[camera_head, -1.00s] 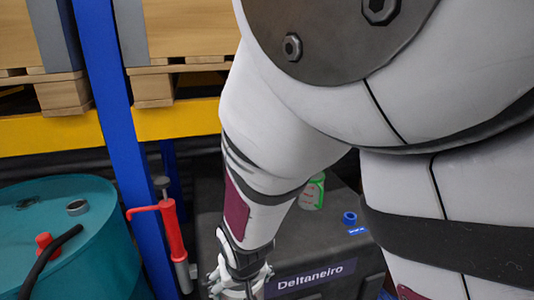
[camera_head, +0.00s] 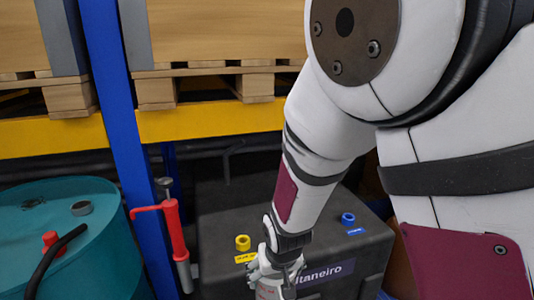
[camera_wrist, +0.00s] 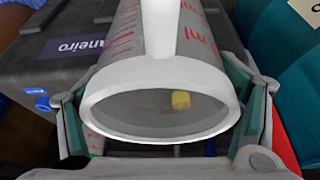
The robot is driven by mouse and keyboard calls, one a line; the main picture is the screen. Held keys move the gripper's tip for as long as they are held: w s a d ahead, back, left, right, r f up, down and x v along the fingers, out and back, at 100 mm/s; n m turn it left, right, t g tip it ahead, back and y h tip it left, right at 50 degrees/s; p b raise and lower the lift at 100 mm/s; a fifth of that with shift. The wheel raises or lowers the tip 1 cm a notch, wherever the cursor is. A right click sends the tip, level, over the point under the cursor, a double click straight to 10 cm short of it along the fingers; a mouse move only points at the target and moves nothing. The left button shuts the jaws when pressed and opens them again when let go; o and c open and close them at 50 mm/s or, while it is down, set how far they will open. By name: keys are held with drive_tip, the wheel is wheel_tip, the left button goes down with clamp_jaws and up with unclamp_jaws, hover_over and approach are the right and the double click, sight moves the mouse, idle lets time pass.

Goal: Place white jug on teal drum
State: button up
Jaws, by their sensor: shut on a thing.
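The white jug (camera_wrist: 95,108) fills the middle of the wrist view, its wide mouth facing the camera. It has a white rim, a white handle and red scale marks. My gripper (camera_wrist: 165,122) is shut on it, one finger on each side. In the head view my gripper (camera_head: 277,270) is low over the front of the black box, and the jug (camera_head: 268,290) shows only partly at the bottom edge. The teal drum (camera_head: 100,255) stands at the left, well apart from my gripper. A teal curved surface, seemingly the drum (camera_wrist: 262,40), shows at upper right in the wrist view.
A red hand pump (camera_head: 174,232) and a blue rack post (camera_head: 118,130) stand between drum and black box (camera_head: 225,215). A red cap (camera_head: 49,240), black hose (camera_head: 52,260) and grey bung (camera_head: 81,208) occupy the drum top. Yellow (camera_head: 243,243) and blue (camera_head: 348,218) caps are on the box.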

drive_tip(key=w+d+f+m, duration=0.1)
drive_tip(key=w+d, duration=0.1)
drive_tip(key=d, duration=0.6)
drive_tip(key=w+d+f+m, duration=0.1)
drive_tip(key=w+d, duration=0.2)
drive_tip(key=d, duration=0.6)
drive_tip(key=shift+w+f+h, duration=0.2)
drive_tip(key=shift+w+h, duration=0.05)
drive_tip(key=shift+h, duration=0.05)
